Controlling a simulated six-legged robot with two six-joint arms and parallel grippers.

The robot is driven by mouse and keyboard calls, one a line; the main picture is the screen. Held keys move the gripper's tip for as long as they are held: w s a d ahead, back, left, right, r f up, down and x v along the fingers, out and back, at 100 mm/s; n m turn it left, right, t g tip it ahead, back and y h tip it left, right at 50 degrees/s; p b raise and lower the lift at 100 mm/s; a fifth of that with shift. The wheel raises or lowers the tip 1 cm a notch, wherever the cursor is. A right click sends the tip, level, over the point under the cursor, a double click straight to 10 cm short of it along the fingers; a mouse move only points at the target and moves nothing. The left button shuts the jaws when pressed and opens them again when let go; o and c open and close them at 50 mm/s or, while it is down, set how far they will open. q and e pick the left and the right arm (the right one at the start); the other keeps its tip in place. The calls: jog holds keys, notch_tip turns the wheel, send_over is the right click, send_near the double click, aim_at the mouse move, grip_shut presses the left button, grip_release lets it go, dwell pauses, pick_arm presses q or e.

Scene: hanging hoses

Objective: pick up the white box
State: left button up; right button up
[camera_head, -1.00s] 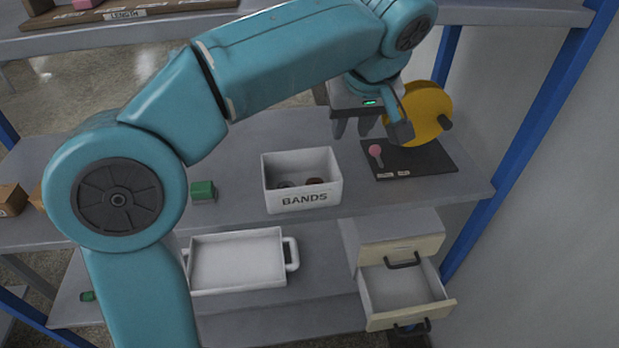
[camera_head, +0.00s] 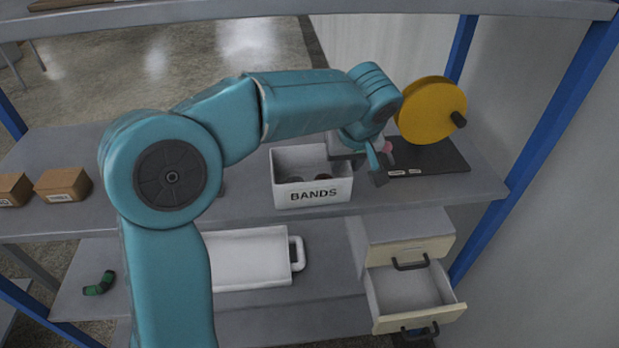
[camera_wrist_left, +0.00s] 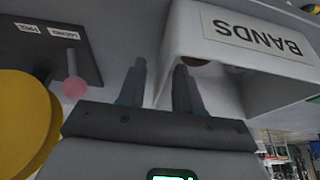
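The white box (camera_head: 312,190), labelled BANDS, stands upright and open-topped on the middle shelf. A few dark round items lie inside it. My left gripper (camera_head: 372,172) is at the box's right end, partly hidden by my own arm. In the left wrist view, my left gripper (camera_wrist_left: 160,84) is open, with one finger outside the white box (camera_wrist_left: 215,55) and the other over its opening. The box's end wall appears to lie between them; I cannot tell whether they touch it. My right gripper is not in view.
Brown cartons (camera_head: 62,184) stand at left.

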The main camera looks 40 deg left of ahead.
pick_arm(q)
jog(key=shift+s, duration=0.1)
jog(key=shift+f+b, duration=0.25)
jog(key=shift+b, duration=0.05)
dwell(0.4)
grip_shut()
